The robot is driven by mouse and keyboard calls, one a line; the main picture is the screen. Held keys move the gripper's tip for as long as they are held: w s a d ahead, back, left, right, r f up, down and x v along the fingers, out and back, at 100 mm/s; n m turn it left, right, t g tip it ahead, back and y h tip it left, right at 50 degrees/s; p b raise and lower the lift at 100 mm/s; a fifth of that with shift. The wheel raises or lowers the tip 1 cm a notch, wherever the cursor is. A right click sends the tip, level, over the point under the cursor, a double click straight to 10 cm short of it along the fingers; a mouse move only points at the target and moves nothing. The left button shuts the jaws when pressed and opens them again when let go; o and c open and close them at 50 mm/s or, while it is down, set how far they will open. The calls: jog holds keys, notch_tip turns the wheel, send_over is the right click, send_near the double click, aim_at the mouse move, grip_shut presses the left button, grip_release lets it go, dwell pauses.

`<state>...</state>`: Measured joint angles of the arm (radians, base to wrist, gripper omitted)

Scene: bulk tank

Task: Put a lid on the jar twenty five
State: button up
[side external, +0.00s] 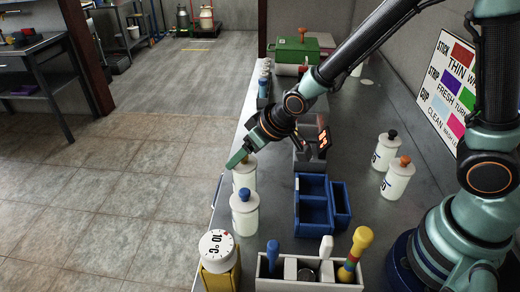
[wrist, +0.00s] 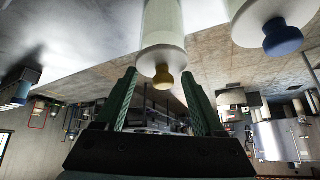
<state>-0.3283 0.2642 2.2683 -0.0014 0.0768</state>
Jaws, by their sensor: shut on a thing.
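My gripper (side external: 238,158) is at the top of a white jar (side external: 244,177) near the bench's left edge. In the wrist view my gripper's fingers (wrist: 161,85) stand on either side of the jar's pale lid with a tan knob (wrist: 163,77), shut on it. The lid sits at the end of the jar (wrist: 163,22). A jar with a blue-knobbed lid (side external: 244,215) stands just in front, and also shows in the wrist view (wrist: 283,38). Jars with a black-knobbed lid (side external: 385,152) and an orange-knobbed lid (side external: 397,180) stand at the right. I cannot read the number twenty five on any jar.
A blue bin (side external: 314,203) sits mid-bench, with a device with a red display (side external: 322,140) behind it. A white tool holder (side external: 310,285) and a yellow dial gauge (side external: 217,255) are in front. A green box (side external: 293,52) stands at the back. Bench between bin and right jars is clear.

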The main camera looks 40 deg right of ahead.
jog(key=o, duration=1.5)
jog(key=shift+c, duration=0.2)
jog(key=v, duration=1.2)
jog(key=s+d+r+m+h, duration=0.1)
jog(key=s+d+r, duration=0.1)
jog(key=d, duration=0.4)
jog(key=s+d+r+m+g+h, duration=0.1)
jog(key=s+d+r, duration=0.2)
jog(key=s+d, duration=0.2)
jog(key=shift+d+r+m, duration=0.2)
jog(key=shift+d+m, duration=0.2)
jog(key=shift+d, duration=0.2)
